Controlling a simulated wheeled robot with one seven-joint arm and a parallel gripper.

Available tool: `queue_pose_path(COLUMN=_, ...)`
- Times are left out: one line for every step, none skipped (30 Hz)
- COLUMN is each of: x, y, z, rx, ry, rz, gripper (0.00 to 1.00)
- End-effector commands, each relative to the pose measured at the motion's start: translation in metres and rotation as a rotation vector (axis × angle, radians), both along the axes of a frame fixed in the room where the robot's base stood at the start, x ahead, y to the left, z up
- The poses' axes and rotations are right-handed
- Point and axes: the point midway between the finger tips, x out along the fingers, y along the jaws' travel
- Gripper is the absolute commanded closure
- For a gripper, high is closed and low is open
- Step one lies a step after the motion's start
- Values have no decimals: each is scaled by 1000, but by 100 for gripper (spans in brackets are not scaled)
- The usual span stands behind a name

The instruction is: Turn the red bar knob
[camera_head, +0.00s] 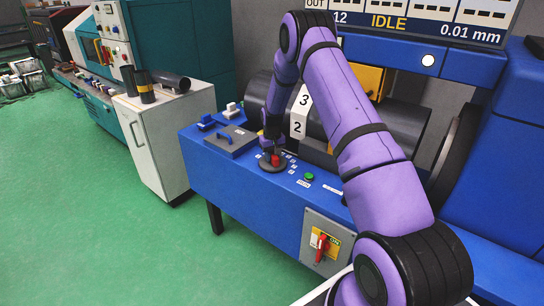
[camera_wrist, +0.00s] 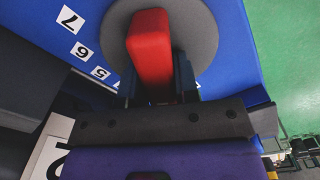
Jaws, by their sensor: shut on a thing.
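The red bar knob (camera_wrist: 150,48) sits on a round grey dial plate (camera_wrist: 197,35) on the blue machine top. In the wrist view its bar runs up and down the picture, tilted slightly. In the head view the knob (camera_head: 275,160) shows as a small red spot on the dark disc (camera_head: 268,167). My gripper (camera_wrist: 158,85) comes down from above, its dark fingers on either side of the near part of the bar, shut on it. Number labels 7, 6 and 5 (camera_wrist: 82,50) lie left of the dial. Which number the bar points at cannot be told.
A grey plate with a handle (camera_head: 231,139) lies left of the knob. A green button (camera_head: 309,176) is to its right. A red-handled switch (camera_head: 321,247) is on the front panel. A dark cylinder (camera_head: 405,125) lies behind my arm. A white cabinet (camera_head: 165,140) stands left; green floor is clear.

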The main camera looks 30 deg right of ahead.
Motion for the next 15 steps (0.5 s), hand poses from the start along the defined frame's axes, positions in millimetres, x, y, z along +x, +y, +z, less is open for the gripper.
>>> queue_pose_path(x=0, y=0, z=0, rx=0, ry=-1, rz=-5, gripper=95)
queue_pose_path(x=0, y=0, z=0, rx=0, ry=-1, rz=-8, gripper=95)
queue_pose_path(x=0, y=0, z=0, rx=0, ry=-1, rz=-9, gripper=95)
queue_pose_path(x=0, y=0, z=0, rx=0, ry=-1, rz=-9, gripper=96)
queue_pose_path(x=0, y=0, z=0, rx=0, ry=-1, rz=-8, gripper=96)
queue_pose_path(x=0, y=0, z=0, rx=0, ry=-1, rz=-8, gripper=96)
queue_pose_path(x=0, y=0, z=0, rx=0, ry=-1, rz=-7, gripper=96)
queue_pose_path(x=0, y=0, z=0, rx=0, ry=-1, rz=-7, gripper=96)
queue_pose_path(x=0, y=0, z=0, rx=0, ry=-1, rz=-8, gripper=70)
queue_pose_path(x=0, y=0, z=0, rx=0, ry=-1, rz=-8, gripper=63)
queue_pose_path(x=0, y=0, z=0, rx=0, ry=-1, rz=-8, gripper=56)
queue_pose_path(x=0, y=0, z=0, rx=0, ry=-1, rz=-7, gripper=47)
queue_pose_path(x=0, y=0, z=0, rx=0, ry=-1, rz=-7, gripper=47)
queue_pose_path(x=0, y=0, z=0, rx=0, ry=-1, rz=-7, gripper=47)
queue_pose_path(x=0, y=0, z=0, rx=0, ry=-1, rz=-7, gripper=47)
